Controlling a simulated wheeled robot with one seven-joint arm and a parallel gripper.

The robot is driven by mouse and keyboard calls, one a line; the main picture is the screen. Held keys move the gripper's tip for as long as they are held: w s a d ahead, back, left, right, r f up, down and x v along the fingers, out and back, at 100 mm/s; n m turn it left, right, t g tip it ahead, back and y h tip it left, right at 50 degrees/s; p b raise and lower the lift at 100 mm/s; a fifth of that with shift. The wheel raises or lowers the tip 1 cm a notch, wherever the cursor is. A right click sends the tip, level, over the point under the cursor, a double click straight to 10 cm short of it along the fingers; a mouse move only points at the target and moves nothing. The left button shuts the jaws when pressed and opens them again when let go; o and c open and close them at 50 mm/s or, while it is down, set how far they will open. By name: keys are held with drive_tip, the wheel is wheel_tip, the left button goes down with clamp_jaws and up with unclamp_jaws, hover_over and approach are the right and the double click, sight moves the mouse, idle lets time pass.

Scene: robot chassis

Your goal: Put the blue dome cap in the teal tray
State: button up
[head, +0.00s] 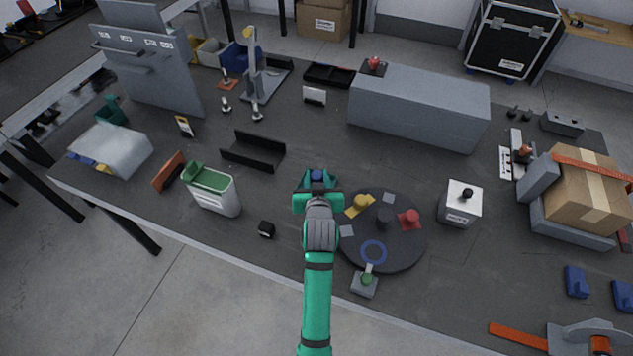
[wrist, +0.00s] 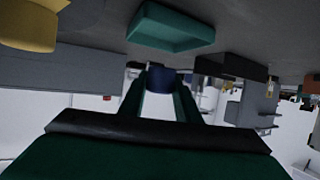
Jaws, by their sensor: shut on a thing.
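The blue dome cap (head: 317,175) is between the fingertips of my gripper (head: 317,181), which is shut on it. In the wrist view the cap (wrist: 158,79) shows as a dark blue piece at the finger ends. It is held clear of the table. The wrist view is upside down, and the teal tray (wrist: 170,34) lies in its upper middle, apart from the cap. The tray's inside looks empty there. In the head view the tray is largely hidden behind my teal gripper, so their exact overlap is hard to tell.
A dark round turntable (head: 405,250) stands to the right, with a yellow cap (head: 361,202) and a red cap (head: 408,217). A black channel (head: 252,151) lies to the left. A long grey block (head: 418,108) stands behind. A small black cube (head: 266,229) is front left.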

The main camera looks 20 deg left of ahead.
sight(317, 177)
drive_tip(key=w+f, duration=0.2)
drive_tip(key=f, duration=0.1)
drive_tip(key=shift+w+a+f, duration=0.2)
drive_tip(key=shift+a, duration=0.2)
drive_tip(key=shift+f, duration=1.5)
drive_tip(key=shift+f, duration=0.1)
drive_tip(key=o, duration=0.7)
drive_tip(key=shift+o, duration=0.2)
drive_tip(key=shift+s+r, duration=0.15)
drive_tip(key=shift+r, duration=0.05)
drive_tip(key=v, duration=1.1)
drive_tip(key=shift+s+d, duration=0.15)
drive_tip(key=shift+s, duration=0.15)
